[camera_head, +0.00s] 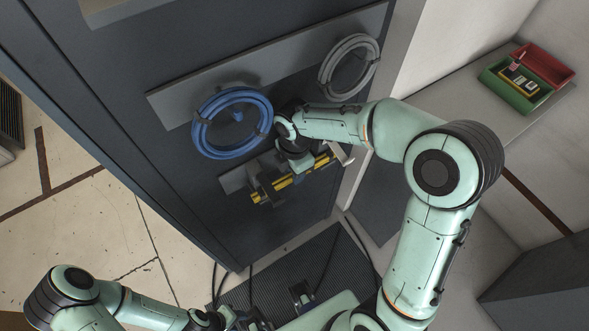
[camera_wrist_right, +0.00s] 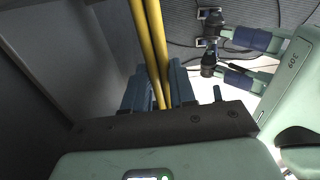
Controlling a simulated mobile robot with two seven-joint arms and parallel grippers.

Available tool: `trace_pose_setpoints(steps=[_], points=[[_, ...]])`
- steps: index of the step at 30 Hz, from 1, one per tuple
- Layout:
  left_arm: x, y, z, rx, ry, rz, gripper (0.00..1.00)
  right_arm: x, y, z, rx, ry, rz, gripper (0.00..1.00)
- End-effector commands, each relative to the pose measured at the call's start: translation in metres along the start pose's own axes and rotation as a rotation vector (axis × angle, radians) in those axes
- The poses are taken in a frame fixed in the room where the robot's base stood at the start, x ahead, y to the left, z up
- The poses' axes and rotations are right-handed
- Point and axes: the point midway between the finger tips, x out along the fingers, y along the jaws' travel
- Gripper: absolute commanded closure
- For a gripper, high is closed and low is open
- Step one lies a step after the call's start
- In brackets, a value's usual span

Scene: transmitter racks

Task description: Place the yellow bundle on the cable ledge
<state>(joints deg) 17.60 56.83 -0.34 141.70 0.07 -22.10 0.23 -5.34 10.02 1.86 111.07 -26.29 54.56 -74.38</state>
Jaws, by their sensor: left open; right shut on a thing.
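The yellow bundle (camera_head: 284,183) is a pair of long, straight yellow strands, held low in front of the dark rack. My right gripper (camera_head: 268,190) is shut on it; the arm hides part of the bundle. In the right wrist view the bundle (camera_wrist_right: 155,50) runs up from between the blue-grey fingers. A grey plate (camera_head: 231,180), apparently the cable ledge, shows just behind the bundle's left end. I cannot tell whether bundle and ledge touch. My left gripper (camera_head: 265,309) is open and empty low in the head view, above the dark mat.
A blue cable coil (camera_head: 206,137) and a grey cable coil (camera_head: 326,82) hang on the upper grey panel (camera_head: 180,96), close to my right arm. A green and red box (camera_head: 515,92) sits on the pale counter at right. Black cables run over the floor mat (camera_head: 330,262).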

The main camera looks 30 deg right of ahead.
Motion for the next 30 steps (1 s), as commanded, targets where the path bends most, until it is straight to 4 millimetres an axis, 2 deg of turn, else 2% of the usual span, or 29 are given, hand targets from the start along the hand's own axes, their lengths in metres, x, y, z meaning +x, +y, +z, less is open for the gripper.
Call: trace_pose_setpoints(steps=[8, 9, 11, 21, 25, 30], points=[[0.002, -0.001, 0.000, 0.000, -0.001, 0.000, 0.57, 0.003, 0.000, 0.000, 0.000, 0.000, 0.001, 1.00], [0.002, -0.001, 0.000, 0.000, -0.001, 0.000, 0.57, 0.003, 0.000, 0.000, 0.000, 0.000, 0.001, 0.68], [0.002, -0.001, 0.000, 0.000, -0.001, 0.000, 0.57, 0.003, 0.000, 0.000, 0.000, 0.000, 0.001, 0.49], [-0.001, 0.000, 0.000, 0.000, 0.000, 0.000, 0.57, -0.002, 0.001, 0.000, 0.000, 0.000, 0.002, 0.49], [-0.003, 0.001, -0.001, 0.001, 0.001, 0.001, 0.57, -0.017, 0.001, 0.000, 0.001, 0.000, 0.006, 0.49], [-0.008, 0.003, -0.002, 0.001, 0.003, 0.001, 0.57, -0.048, 0.002, 0.000, 0.000, 0.000, 0.007, 0.49]])
